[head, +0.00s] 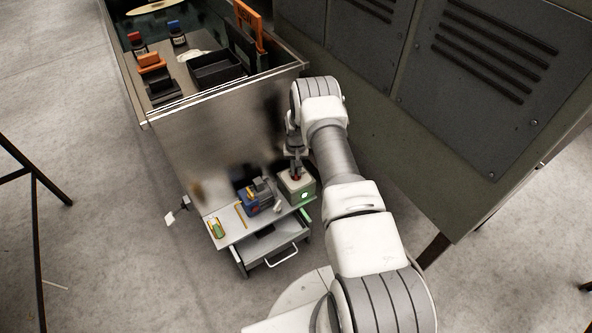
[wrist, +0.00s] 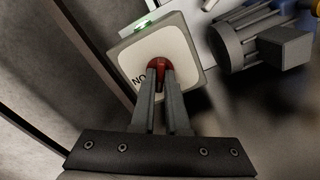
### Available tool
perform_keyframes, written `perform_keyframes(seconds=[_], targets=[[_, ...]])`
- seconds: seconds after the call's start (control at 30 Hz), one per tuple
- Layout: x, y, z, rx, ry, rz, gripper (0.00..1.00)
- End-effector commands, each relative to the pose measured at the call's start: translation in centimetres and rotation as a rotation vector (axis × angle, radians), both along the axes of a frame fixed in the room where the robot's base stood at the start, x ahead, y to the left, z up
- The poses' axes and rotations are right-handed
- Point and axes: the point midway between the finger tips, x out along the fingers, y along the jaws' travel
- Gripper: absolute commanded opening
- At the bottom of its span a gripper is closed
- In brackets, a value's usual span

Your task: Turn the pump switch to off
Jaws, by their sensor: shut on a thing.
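The pump switch is a red knob (wrist: 159,69) on a box with a pale top plate (wrist: 180,48). Part of a dark label, "NO", shows on the plate in the wrist view. A green light (wrist: 142,24) glows on the box's side, and the green light (head: 304,195) also shows in the head view. My gripper (wrist: 158,75) points down at the box, with its two fingers shut on the red knob. The fingers hide much of the knob, so its exact setting is hard to tell. In the head view my gripper (head: 296,172) is over the box.
A blue and grey pump motor (head: 257,196) stands left of the box on a small cart (head: 232,240) with an open drawer (head: 275,248). A large metal tank (head: 215,140) stands behind. A dark cabinet (head: 440,110) rises at the right.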

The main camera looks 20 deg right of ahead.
Motion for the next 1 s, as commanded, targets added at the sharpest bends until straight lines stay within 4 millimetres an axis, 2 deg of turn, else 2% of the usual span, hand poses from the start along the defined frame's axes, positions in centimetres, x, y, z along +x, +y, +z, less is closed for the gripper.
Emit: perform_keyframes(seconds=[0.5, 1.0], targets=[[0.00, 0.03, 0.00, 0.001, 0.000, 0.424, 0.00], [-0.01, 0.03, 0.00, 0.000, 0.001, 0.577, 0.00]])
